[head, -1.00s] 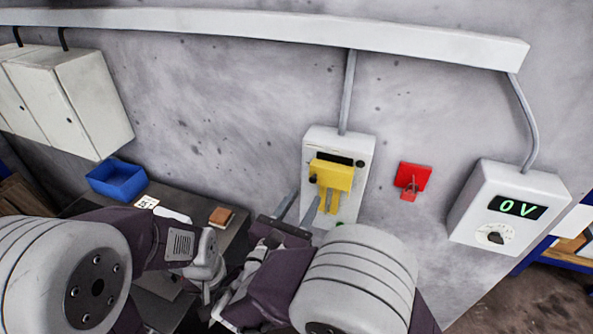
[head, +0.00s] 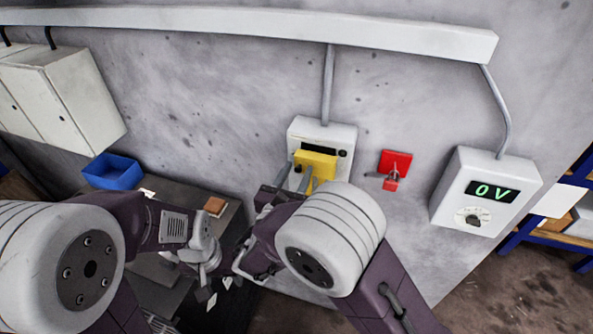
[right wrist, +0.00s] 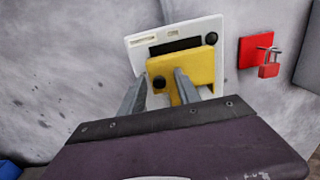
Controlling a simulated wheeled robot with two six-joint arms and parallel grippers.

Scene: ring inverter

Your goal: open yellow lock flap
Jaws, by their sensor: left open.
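The yellow lock flap (head: 317,160) is on the front of a white wall box (head: 340,135); it covers the area under a dark display strip. In the right wrist view the yellow flap (right wrist: 200,68) has a black knob (right wrist: 159,82) on its lower left. My right gripper (right wrist: 158,80) is open, its two fingers apart at the flap's lower left, with the knob showing between them. I cannot tell whether they touch the flap. In the head view my right gripper (head: 294,177) is partly hidden by my arm. My left gripper (head: 208,268) is open, low over the bench.
A red lock plate with padlock (head: 394,163) is on the wall right of the box. A meter reading 0 V (head: 487,195) is further right. A blue bin (head: 112,172) and a small brown block (head: 215,206) are on the dark bench at left.

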